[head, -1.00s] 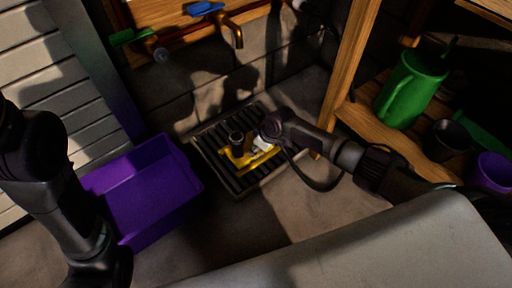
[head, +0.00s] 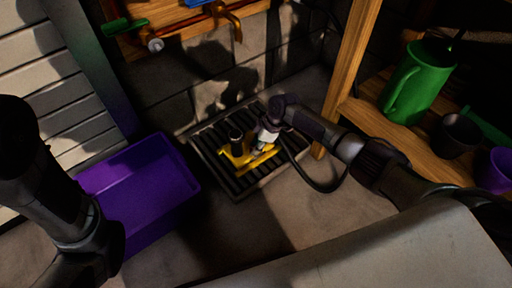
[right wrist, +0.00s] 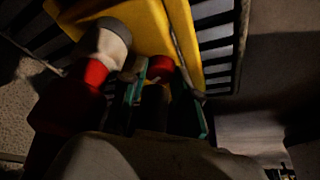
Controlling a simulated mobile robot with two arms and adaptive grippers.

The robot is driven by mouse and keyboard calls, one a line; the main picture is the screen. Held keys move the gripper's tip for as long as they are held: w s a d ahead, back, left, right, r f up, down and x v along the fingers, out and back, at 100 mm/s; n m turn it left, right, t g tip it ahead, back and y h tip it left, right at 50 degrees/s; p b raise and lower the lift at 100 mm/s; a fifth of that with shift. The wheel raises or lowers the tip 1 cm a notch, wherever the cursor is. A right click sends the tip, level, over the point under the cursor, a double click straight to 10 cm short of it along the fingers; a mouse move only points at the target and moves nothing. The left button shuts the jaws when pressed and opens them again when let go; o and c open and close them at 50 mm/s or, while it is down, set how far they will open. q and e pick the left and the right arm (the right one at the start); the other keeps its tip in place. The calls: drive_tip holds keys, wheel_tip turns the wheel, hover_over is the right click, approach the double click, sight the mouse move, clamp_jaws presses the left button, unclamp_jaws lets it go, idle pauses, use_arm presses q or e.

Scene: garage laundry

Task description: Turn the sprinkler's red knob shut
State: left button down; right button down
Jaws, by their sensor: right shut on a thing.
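The yellow sprinkler (head: 240,158) sits on a dark slatted drain grate, with a dark upright post on it. My right gripper (head: 259,153) reaches down onto its right part. In the right wrist view, the red knob (right wrist: 160,67) shows at the fingertips of my right gripper (right wrist: 162,85), in front of the yellow body (right wrist: 160,25). The fingers have teal edges and are shut on the knob, partly hiding it. A grey-capped part with a red band (right wrist: 105,45) stands just left of the fingers. My left arm shows at the left of the head view; its gripper is out of frame.
The slatted grate (head: 205,158) lies in the floor by the block wall. A purple bin (head: 150,190) stands left of it. A wooden shelf with a green watering can (head: 418,85) and pots is at right. Pipes and a copper tap (head: 236,28) are above.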

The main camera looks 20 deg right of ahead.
idle(0.4)
drive_tip(key=c, duration=1.1)
unclamp_jaws()
drive_tip(key=shift+c, duration=0.2)
